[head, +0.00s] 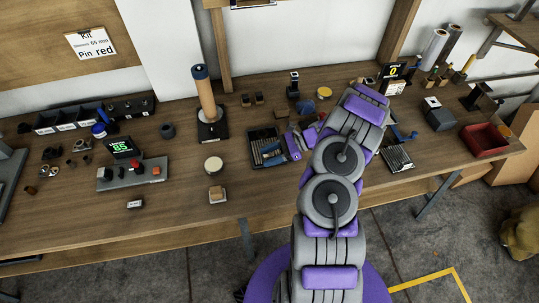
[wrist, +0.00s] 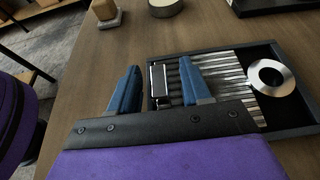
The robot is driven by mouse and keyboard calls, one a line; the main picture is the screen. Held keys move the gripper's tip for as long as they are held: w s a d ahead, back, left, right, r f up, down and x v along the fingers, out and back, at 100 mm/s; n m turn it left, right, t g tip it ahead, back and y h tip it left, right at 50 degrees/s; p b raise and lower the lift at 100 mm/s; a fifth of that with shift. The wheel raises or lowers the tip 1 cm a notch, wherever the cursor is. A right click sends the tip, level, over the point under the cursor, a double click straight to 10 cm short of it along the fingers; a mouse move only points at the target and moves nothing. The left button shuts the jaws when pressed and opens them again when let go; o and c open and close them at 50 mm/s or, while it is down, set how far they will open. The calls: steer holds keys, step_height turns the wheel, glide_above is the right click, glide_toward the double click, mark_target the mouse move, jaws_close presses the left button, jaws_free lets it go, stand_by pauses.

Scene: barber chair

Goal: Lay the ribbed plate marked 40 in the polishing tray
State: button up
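My gripper (wrist: 160,68) has two blue fingers spread apart, with visible gaps on both sides of a small dark block with a shiny metal face (wrist: 158,80) between them. Bright ribbed metal strips (wrist: 228,70) and a metal ring (wrist: 270,78) lie in this tray. In the head view my gripper (head: 274,152) is over or beside the black tray (head: 263,131), partly covering it. No mark 40 is legible, so I cannot tell which piece is the ribbed plate or which tray is the polishing tray.
Another dark ribbed piece (head: 397,158) lies right of my arm. A red bin (head: 484,141) stands at the bench's right end. A post on a black base (head: 208,98), a pale round disc (head: 213,165) and a display reading 35 (head: 122,147) stand left. The bench front is mostly clear.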

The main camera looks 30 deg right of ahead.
steer(key=shift+o, duration=0.3)
steer(key=shift+a, duration=0.1)
steer(key=shift+r, duration=0.1)
steer(key=shift+s+d+r, duration=0.1)
steer(key=shift+d+r, duration=0.05)
steer(key=shift+d, duration=0.2)
steer(key=p+v, duration=0.3)
steer(key=v, duration=1.3)
steer(key=shift+d, duration=0.35)
